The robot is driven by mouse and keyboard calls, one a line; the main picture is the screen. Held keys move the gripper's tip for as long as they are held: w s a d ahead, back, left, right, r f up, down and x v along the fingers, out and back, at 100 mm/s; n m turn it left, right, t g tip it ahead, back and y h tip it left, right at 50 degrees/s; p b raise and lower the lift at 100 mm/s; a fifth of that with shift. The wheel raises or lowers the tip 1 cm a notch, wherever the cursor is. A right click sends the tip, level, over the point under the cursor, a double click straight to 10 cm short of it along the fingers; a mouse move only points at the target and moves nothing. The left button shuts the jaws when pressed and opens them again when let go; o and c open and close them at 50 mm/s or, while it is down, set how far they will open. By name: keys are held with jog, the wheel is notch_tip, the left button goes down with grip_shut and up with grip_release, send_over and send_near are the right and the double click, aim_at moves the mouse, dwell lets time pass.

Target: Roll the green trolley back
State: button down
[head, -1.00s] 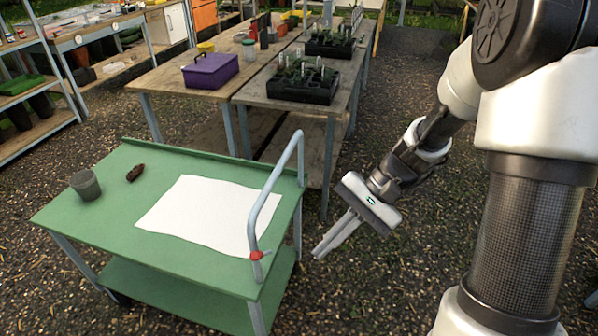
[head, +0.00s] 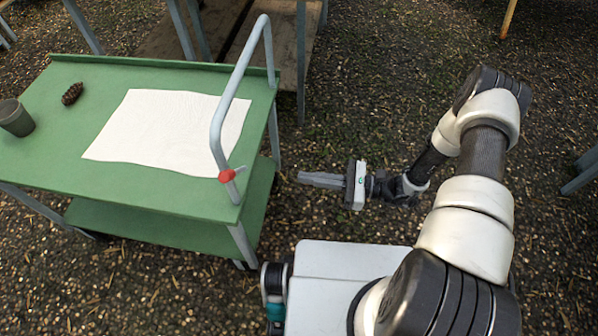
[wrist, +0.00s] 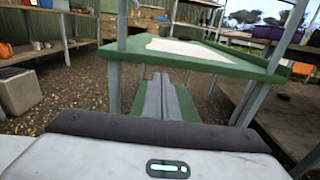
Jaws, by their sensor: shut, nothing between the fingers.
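The green trolley (head: 60,165) stands at the left in the head view, with a flat top, a lower shelf (head: 170,232) and a grey tube handle (head: 219,125) on its right end. A red clip (head: 227,176) sits at the handle's near foot. My gripper (head: 302,179) is shut and empty, pointing left at the trolley's handle end, to the right of it and apart from it. In the wrist view the shut fingers (wrist: 164,85) point at the trolley, with its top edge (wrist: 200,64) above them. The trolley's wheels are mostly hidden.
A white sheet (head: 165,130), a pine cone (head: 72,94) and a dark pot (head: 16,118) rest on the trolley top. A wooden table (head: 225,30) stands close behind it. Bare gravel (head: 400,90) lies right of the trolley.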

aim_at(253, 171)
jog(key=a, duration=0.8)
jog(key=w+a+b, duration=0.1)
jog(key=a, duration=0.3)
jog(key=shift+a, duration=0.15)
jog(key=shift+a, duration=0.1)
